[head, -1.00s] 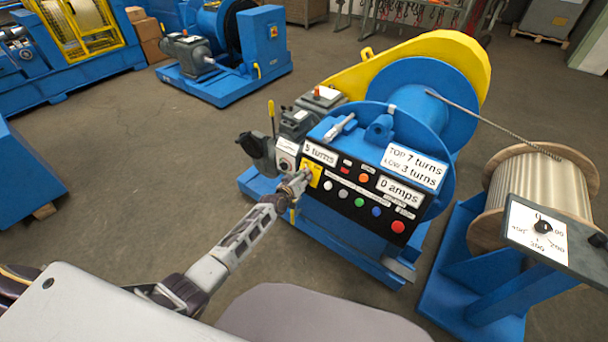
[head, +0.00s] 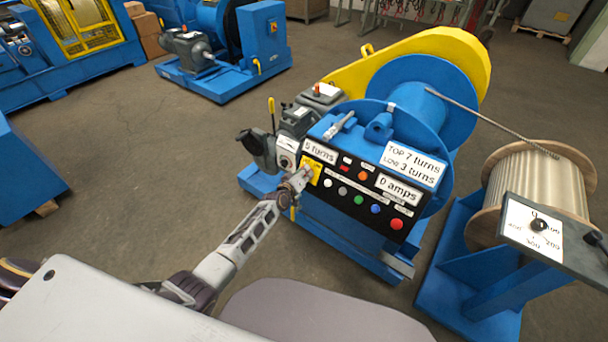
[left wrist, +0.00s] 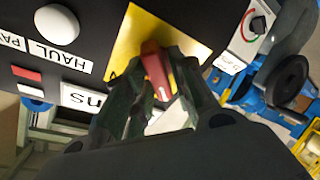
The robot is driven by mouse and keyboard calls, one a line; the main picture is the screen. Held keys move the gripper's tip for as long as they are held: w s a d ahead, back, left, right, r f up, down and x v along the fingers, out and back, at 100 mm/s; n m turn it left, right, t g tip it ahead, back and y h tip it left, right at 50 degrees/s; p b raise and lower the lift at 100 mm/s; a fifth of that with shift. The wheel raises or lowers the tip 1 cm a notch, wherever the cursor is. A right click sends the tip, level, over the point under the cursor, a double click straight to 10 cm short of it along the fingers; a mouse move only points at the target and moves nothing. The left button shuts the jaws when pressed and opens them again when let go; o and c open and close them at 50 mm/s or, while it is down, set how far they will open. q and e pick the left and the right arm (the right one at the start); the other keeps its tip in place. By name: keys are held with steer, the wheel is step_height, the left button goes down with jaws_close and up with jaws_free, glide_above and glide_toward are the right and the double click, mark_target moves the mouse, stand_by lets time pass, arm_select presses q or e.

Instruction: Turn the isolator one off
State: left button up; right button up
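The isolator is a red handle (left wrist: 156,72) on a yellow plate (left wrist: 138,32), at the left end of the black control panel. In the head view the yellow plate (head: 312,171) shows just beyond my left gripper (head: 298,181), which hides the handle there. In the left wrist view the two fingers of my left gripper (left wrist: 160,78) stand on either side of the red handle and appear closed against it. The handle lies slightly tilted in that picture. Its position marks are hidden or too small to read. My right gripper is not in view.
The black panel (head: 345,200) carries several coloured buttons and labels. A grey gearbox with a round dial (head: 287,161) and a yellow-tipped lever (head: 271,108) stands just left. A cable reel (head: 530,190) on a blue stand is at the right.

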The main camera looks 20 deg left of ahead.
arm_select(q)
steer(key=shift+o, duration=0.8)
steer(key=v, duration=1.2)
stand_by(0.4)
steer(key=shift+r+m, duration=0.1)
steer(key=shift+m, duration=0.2)
stand_by(0.5)
steer(key=s+a+f+m+g+y, duration=0.1)
steer(key=s+f+m+g, duration=0.1)
steer(key=s+f, duration=0.6)
steer(key=s+a+f+m+g, duration=0.2)
steer(key=s+f, duration=0.2)
steer(key=f, duration=0.9)
steer(key=s+a+f+m+g+y, duration=0.1)
steer(key=s+f+m+g, duration=0.3)
steer(key=f, duration=0.6)
steer(key=s+a+f+g, duration=0.1)
steer(key=s+f, duration=0.4)
steer(key=s, duration=0.7)
steer(key=s+a+f+g, duration=0.1)
steer(key=s+f, duration=0.4)
steer(key=s, duration=0.7)
steer(key=s+a+f+g+y, duration=0.1)
steer(key=s+f+g, duration=0.2)
steer(key=s, duration=0.9)
step_height(320, 180, down, 3)
steer(key=shift+s+a+r, duration=0.1)
steer(key=shift+s+a, duration=0.3)
